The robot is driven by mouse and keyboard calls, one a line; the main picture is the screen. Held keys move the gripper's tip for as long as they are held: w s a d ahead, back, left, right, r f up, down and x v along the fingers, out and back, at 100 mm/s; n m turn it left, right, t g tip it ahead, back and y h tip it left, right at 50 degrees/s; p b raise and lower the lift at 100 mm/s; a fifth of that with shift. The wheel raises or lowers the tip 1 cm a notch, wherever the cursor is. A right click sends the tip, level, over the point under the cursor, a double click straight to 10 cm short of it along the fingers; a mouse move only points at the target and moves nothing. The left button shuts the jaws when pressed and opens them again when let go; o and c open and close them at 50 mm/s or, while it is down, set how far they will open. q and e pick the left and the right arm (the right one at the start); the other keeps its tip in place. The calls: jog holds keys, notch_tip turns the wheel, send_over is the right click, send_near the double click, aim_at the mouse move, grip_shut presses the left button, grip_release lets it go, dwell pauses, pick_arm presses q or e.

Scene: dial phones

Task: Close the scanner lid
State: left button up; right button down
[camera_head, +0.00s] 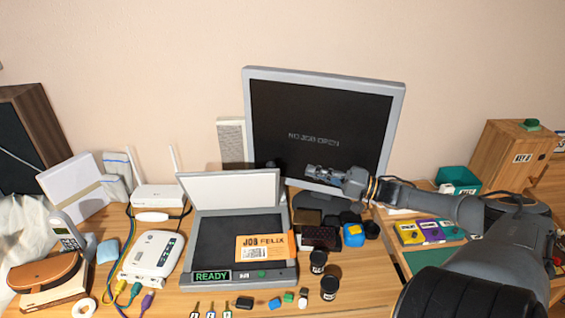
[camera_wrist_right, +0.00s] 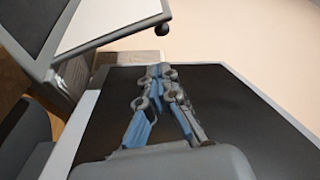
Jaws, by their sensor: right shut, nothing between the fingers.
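The scanner (camera_head: 240,240) sits on the desk in front of the monitor. Its lid (camera_head: 232,189) stands raised at the back, white underside facing forward. An orange and white JOB FELIX card (camera_head: 262,248) lies on the dark scanner bed, and a green READY display is on the front edge. My right gripper (camera_head: 318,171) is shut and empty, in front of the monitor screen, to the right of the lid and apart from it. In the wrist view the shut fingers (camera_wrist_right: 160,72) show against the dark screen; a white panel, apparently the lid (camera_wrist_right: 110,18), is at upper left.
The monitor (camera_head: 320,115) stands close behind my right gripper. Jars (camera_head: 329,287) and small blocks crowd the desk right and front of the scanner. A white router (camera_head: 153,255) with cables stands left. My right arm spans the right side. Air above the scanner bed is clear.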

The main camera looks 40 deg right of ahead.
aim_at(274, 175)
pick_arm(q)
jog(key=shift+s+a+f+b, duration=0.4)
jog(key=shift+s+f+b, duration=0.05)
jog(key=shift+s+f, duration=0.1)
pick_arm(e)
jog(key=x, duration=1)
jog(key=shift+s+a+r, duration=0.2)
jog(key=shift+r, duration=0.1)
pick_arm(q)
jog(key=shift+a, duration=0.15)
pick_arm(e)
jog(key=s+a+n, duration=0.1)
jog(key=s+a+f+n+y+p, duration=0.1)
jog(key=s+a+n+p, duration=0.1)
jog(key=s, duration=0.1)
jog(key=shift+a+f, duration=0.2)
jog(key=shift+f, duration=0.1)
pick_arm(q)
jog(key=shift+s+a+r, duration=0.1)
jog(key=shift+s+r, duration=0.05)
jog(key=shift+r, duration=0.85)
pick_arm(e)
jog(key=s+a+f+n+y, duration=0.2)
jog(key=s+a+f+n, duration=0.2)
jog(key=s+f, duration=0.1)
jog(key=shift+s+a+f, duration=0.15)
jog(key=shift+a+f, duration=0.05)
jog(key=shift+f, duration=0.05)
